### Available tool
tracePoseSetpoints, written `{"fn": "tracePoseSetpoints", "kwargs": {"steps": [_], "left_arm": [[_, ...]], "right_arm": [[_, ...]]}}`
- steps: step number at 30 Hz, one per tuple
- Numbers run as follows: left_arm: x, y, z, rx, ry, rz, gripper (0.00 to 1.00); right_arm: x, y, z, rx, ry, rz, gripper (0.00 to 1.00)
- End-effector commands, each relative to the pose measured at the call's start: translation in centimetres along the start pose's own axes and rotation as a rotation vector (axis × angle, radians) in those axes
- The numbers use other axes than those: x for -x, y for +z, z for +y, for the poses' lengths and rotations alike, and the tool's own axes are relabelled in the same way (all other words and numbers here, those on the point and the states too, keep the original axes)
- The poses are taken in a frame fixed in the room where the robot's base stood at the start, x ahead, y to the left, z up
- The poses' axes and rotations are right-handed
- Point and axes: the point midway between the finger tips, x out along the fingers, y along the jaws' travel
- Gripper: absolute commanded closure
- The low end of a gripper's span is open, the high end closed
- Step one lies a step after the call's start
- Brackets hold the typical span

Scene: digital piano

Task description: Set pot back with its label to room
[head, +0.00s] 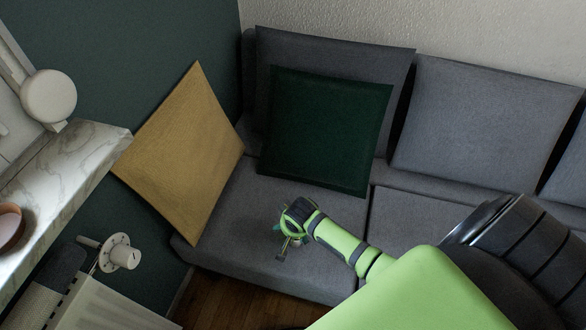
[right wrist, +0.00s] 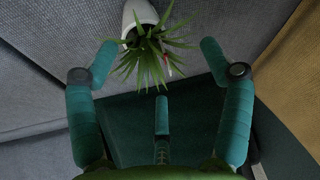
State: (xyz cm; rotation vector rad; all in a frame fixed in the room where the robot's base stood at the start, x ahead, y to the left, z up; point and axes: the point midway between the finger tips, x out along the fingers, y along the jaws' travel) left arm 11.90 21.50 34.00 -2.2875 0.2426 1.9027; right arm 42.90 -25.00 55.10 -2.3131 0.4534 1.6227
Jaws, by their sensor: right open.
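A white pot (right wrist: 140,14) with a spiky green plant (right wrist: 150,50) shows at the top of the right wrist view, partly cut off by the frame. No label can be made out on the part of the pot in view. A small red detail shows among the leaves. My right gripper (right wrist: 159,52) is open, with its fingers spread on either side of the leaves and nothing held between them. In the head view my right gripper (head: 287,238) is over the sofa seat (head: 235,245); I cannot make out the pot there. My left gripper is not in view.
A yellow cushion (head: 185,150) leans at the sofa's left end, and a dark green cushion (head: 328,128) leans on the grey backrest. A marble sill (head: 75,165) at left holds a brownish round vessel (head: 9,228), cut off by the frame. A radiator (head: 110,305) stands below.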

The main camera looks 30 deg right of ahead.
Motion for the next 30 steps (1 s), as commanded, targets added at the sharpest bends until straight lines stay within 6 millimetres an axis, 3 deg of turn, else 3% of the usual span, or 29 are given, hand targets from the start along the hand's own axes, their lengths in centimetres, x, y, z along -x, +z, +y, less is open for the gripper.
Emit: {"fn": "tracePoseSetpoints", "kwargs": {"steps": [1, 3, 6, 19, 29, 30], "left_arm": [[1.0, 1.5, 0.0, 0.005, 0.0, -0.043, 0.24], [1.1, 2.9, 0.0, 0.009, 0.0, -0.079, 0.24], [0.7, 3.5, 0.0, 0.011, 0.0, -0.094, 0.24], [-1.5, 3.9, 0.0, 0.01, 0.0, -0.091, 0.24], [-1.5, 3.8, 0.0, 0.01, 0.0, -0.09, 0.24], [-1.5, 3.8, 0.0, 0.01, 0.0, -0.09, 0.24]], "right_arm": [[0.7, 0.1, 0.8, -0.016, 0.029, -0.031, 0.2], [0.5, 0.5, 1.4, -0.032, 0.053, -0.057, 0.2], [-0.4, 0.8, 1.7, -0.039, 0.065, -0.07, 0.2], [-6.0, 1.2, 1.6, -0.035, 0.063, -0.066, 0.2], [-6.6, 1.2, 1.5, -0.034, 0.06, -0.064, 0.2], [-6.6, 1.2, 1.6, -0.034, 0.06, -0.064, 0.28]]}}
